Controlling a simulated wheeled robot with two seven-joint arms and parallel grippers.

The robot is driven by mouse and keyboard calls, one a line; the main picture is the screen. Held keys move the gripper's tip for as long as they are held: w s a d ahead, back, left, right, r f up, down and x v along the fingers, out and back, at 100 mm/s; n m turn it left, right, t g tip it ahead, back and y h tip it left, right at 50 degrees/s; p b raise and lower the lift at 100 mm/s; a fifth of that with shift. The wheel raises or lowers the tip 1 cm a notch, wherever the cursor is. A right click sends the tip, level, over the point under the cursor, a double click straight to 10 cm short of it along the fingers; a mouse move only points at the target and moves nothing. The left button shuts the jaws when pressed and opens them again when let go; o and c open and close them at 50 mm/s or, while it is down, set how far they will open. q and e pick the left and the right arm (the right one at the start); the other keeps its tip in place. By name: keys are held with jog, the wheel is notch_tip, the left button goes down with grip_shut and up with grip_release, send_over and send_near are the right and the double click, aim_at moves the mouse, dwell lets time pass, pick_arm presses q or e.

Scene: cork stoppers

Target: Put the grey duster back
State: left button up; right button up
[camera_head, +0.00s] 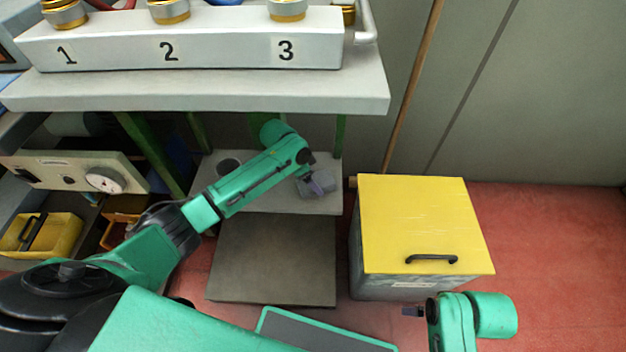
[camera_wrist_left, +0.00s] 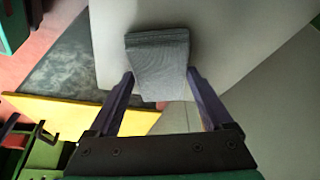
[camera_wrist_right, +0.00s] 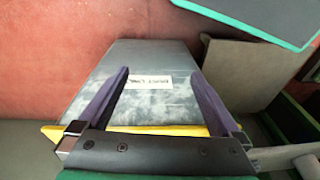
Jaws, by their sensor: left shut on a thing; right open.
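The grey duster (camera_wrist_left: 158,62) is a folded grey cloth block between the fingers of my left gripper (camera_wrist_left: 160,75) in the left wrist view. My left gripper is shut on it. In the head view, this gripper (camera_head: 316,184) is over the pale lower shelf (camera_head: 290,205) under the bench, with the duster partly hidden by the fingers. I cannot tell if the duster touches the shelf. My right gripper (camera_head: 413,311) is open and empty in front of the yellow-lidded box (camera_head: 425,225); its spread fingers show in the right wrist view (camera_wrist_right: 160,85).
The bench (camera_head: 200,90) above carries a white block (camera_head: 220,52) numbered 1, 2, 3. A broom-like pole (camera_head: 410,85) leans behind the box. A yellow bin (camera_head: 45,235) and a dial panel (camera_head: 75,172) are at left. Red floor is clear at right.

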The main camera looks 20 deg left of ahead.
pick_arm(q)
jog(key=o, duration=1)
jog(key=shift+f, duration=0.1)
jog(key=shift+r, duration=0.2)
jog(key=p+v, duration=0.4)
jog(key=v, duration=0.8)
jog(key=shift+w, duration=0.1)
pick_arm(e)
notch_tip(320, 180, down, 10)
jog(key=s+d, duration=0.1)
jog(key=shift+s+d+f+h, duration=0.15)
jog(key=shift+d+f+h, duration=0.05)
jog(key=shift+d+h, duration=0.15)
pick_arm(q)
jog(key=shift+f, duration=0.1)
